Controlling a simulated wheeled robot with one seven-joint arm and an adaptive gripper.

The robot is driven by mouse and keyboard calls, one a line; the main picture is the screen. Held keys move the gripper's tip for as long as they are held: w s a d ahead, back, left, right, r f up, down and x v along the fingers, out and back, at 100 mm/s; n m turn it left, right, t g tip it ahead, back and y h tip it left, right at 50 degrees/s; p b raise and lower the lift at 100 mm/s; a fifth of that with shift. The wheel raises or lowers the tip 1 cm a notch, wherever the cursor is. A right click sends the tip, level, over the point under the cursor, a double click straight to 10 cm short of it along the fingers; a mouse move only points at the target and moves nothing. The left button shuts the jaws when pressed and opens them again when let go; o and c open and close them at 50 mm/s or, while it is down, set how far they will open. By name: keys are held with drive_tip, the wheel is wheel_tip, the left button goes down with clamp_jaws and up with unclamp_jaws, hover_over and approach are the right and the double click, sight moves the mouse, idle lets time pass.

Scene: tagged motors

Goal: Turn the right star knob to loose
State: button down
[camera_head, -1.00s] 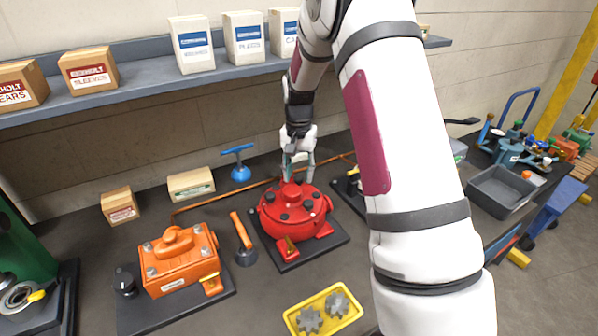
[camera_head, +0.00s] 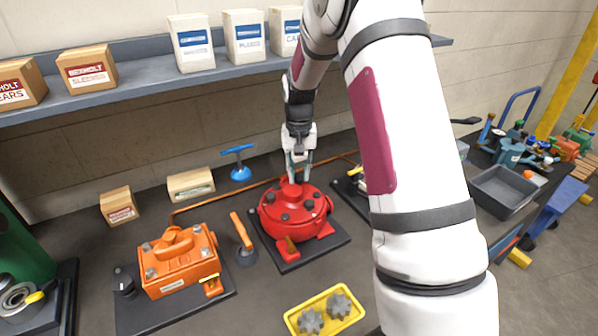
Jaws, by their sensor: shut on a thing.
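A round red motor (camera_head: 293,228) with several dark caps or bolts on its lid stands on a dark base plate in the middle of the bench. My gripper (camera_head: 298,176) points down at the raised centre of its lid, towards the back. Its fingers are shut on a small part there, which they mostly hide. I cannot tell the star shape of any knob at this size. An orange motor (camera_head: 180,265) stands to the left on its own plate, with a dark round knob (camera_head: 123,281) at its left side.
An orange-handled tool (camera_head: 241,232) stands between the motors. A yellow tray (camera_head: 345,322) with grey gears lies in front. A blue T-handle valve (camera_head: 240,172) and small boxes stand behind. Another unit at the right is partly hidden by my arm. A grey bin (camera_head: 503,190) is further right.

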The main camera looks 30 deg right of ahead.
sight(299, 176)
drive_tip(key=c, duration=1.4)
unclamp_jaws()
drive_tip(key=shift+o, duration=0.2)
wheel_tip(299, 176, up, 12)
